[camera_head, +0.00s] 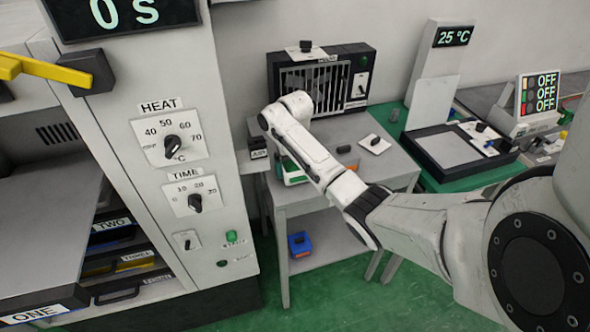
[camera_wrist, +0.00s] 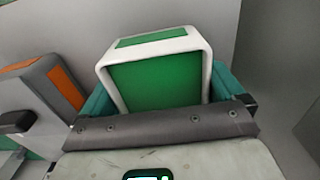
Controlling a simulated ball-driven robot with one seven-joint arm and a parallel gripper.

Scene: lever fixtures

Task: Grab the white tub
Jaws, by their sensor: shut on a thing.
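The white tub (camera_wrist: 152,75) has green panels on its faces and sits between the teal fingers of my gripper (camera_wrist: 158,90) in the wrist view. The fingers press on its left and right sides, so my gripper is shut on it. In the head view, a small part of the white tub (camera_head: 292,179) shows at the left edge of the grey table, beside my arm. My arm hides most of the gripper there. I cannot tell whether the tub touches the table.
A grey thing with an orange face (camera_wrist: 45,85) stands left of the tub. A black grilled box (camera_head: 318,80) stands at the table's back. A small white plate with a dark knob (camera_head: 375,144) lies on the table. A blue bin (camera_head: 300,244) is on the lower shelf. The heat-dial cabinet (camera_head: 225,150) is close at left.

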